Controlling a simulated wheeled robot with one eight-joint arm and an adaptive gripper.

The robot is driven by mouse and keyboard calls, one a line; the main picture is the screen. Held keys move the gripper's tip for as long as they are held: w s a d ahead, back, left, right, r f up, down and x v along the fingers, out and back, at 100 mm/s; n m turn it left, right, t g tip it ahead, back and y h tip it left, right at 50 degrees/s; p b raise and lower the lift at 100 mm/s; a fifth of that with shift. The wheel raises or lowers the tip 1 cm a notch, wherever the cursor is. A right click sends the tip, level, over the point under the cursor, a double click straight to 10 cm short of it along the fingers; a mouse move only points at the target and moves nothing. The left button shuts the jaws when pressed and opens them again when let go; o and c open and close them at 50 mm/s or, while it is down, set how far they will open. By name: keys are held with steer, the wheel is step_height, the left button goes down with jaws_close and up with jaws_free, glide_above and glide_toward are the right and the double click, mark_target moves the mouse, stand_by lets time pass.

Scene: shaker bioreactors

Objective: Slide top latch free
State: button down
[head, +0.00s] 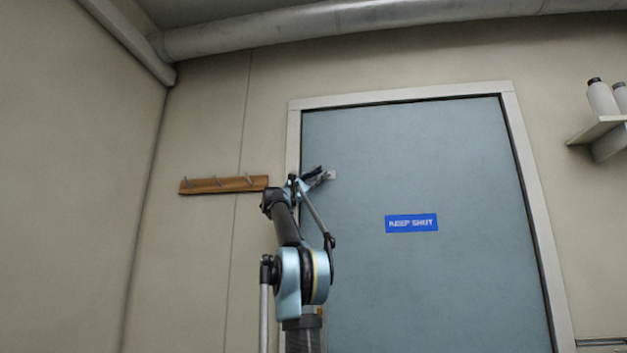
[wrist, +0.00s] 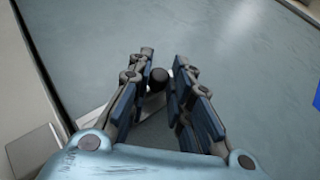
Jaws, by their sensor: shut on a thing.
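The top latch (head: 331,174) shows in the head view as a small pale metal piece near the upper left edge of the blue-grey door (head: 440,290). My gripper (head: 321,176) is at it and hides part of it. In the wrist view the fingers of my gripper (wrist: 163,72) are closed around a dark round knob (wrist: 157,80), between their tips. A pale metal strip of the latch shows behind the fingers (wrist: 94,112), mostly hidden. A light square plate (wrist: 34,150) lies at the lower left, by the door's edge.
A wooden rail with metal pegs (head: 224,185) is on the wall just left of the door frame (head: 293,140). A blue "KEEP SHUT" sign (head: 411,223) is on the door. A shelf (head: 598,131) with white bottles (head: 602,97) is at the upper right.

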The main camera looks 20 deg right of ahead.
steer(key=c, duration=1.8)
jaws_free()
steer(key=shift+r, duration=0.15)
steer(key=shift+o, duration=1.4)
steer(key=shift+w+d, duration=0.1)
steer(key=shift+d, duration=0.05)
steer(key=v, duration=1.2)
steer(key=shift+d+f, duration=0.1)
steer(key=shift+f, duration=0.1)
